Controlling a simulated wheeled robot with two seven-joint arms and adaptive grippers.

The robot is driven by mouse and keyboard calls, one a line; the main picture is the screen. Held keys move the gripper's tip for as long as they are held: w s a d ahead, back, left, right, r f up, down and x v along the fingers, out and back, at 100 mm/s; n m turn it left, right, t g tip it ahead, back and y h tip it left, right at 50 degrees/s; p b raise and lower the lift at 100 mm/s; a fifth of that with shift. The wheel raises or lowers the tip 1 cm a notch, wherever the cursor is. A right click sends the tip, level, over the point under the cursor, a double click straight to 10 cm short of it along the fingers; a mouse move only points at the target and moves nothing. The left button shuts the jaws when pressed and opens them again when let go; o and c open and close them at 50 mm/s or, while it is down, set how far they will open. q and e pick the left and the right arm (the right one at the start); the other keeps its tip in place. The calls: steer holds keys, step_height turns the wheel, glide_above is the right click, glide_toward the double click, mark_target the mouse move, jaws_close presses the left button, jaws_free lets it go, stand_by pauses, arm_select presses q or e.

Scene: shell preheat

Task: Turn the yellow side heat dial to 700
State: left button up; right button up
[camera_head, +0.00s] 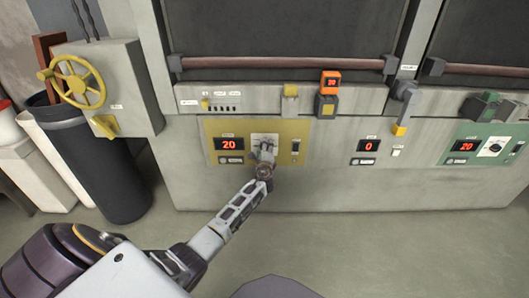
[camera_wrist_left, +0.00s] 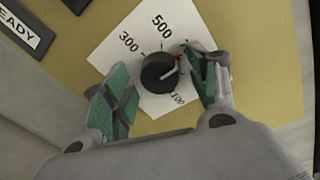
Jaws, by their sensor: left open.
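The yellow panel (camera_head: 212,130) on the front of the machine has a red display (camera_head: 229,144) reading 20. Its black heat dial (camera_wrist_left: 158,72) sits on a white scale plate (camera_wrist_left: 130,25) in the left wrist view. 300 and 500 are readable; another number below the dial is partly legible, and 700 cannot be made out. The dial's red mark points up and to the right, past 500. My left gripper (camera_head: 265,152) is open in front of the dial, with its green-padded fingers (camera_wrist_left: 162,88) on either side of it. Contact cannot be told. My right gripper is out of view.
A green panel (camera_head: 466,157) with its own dial and a 20 display is at the right. A middle display (camera_head: 368,146) reads 0. A yellow handwheel (camera_head: 78,82) and a black bin (camera_head: 90,160) are at the left. The floor in front is clear.

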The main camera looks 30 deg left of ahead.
arm_select(q)
steer(key=shift+s+d, duration=0.1)
steer(key=v, duration=1.1)
steer(key=shift+s+d, duration=0.15)
steer(key=shift+s, duration=0.15)
stand_by(0.9)
